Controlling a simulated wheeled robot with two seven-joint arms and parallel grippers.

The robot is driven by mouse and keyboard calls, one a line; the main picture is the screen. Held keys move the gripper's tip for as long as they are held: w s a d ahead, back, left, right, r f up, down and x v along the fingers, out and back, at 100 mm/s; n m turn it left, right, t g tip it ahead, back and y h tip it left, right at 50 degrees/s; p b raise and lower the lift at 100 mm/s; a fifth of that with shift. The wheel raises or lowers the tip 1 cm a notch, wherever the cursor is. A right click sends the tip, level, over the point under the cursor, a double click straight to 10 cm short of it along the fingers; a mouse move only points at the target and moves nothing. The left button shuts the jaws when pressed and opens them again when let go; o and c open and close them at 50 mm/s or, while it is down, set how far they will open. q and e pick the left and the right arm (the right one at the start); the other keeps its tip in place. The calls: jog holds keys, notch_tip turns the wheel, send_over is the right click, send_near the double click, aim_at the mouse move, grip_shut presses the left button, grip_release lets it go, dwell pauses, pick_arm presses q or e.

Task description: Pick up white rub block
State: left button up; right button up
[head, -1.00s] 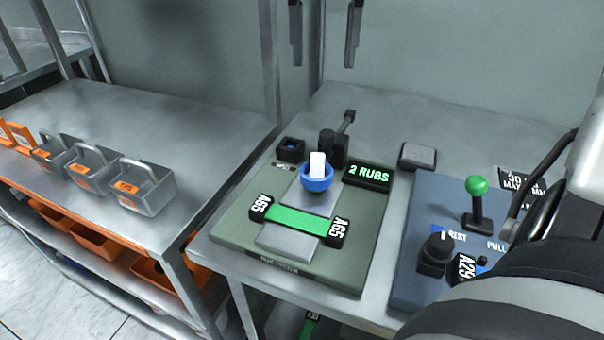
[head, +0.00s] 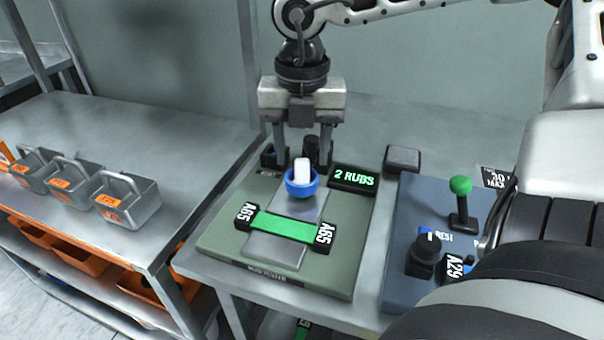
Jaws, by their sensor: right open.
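The white rub block (head: 302,171) stands upright in a blue round holder (head: 301,188) on the green rub tester board (head: 225,235). My right gripper (head: 303,160) points down over the back of the board. Its two fingers are apart, one to each side of the block in the picture, and nothing is between them in its grip. The fingertips look slightly behind or above the block; I cannot tell whether they touch anything. My left gripper is not in view.
A green webbing strip (head: 284,227) with black A65 end clips lies in front of the holder. A "2 RUBS" display (head: 353,179) stands right of it. A blue pull-test board (head: 410,240) with a green-knobbed lever (head: 460,188) is further right. Metal bins (head: 130,202) stand on the left shelf.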

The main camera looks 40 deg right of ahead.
jog(key=shift+f, duration=0.75)
grip_shut()
jog(key=shift+r, duration=0.2)
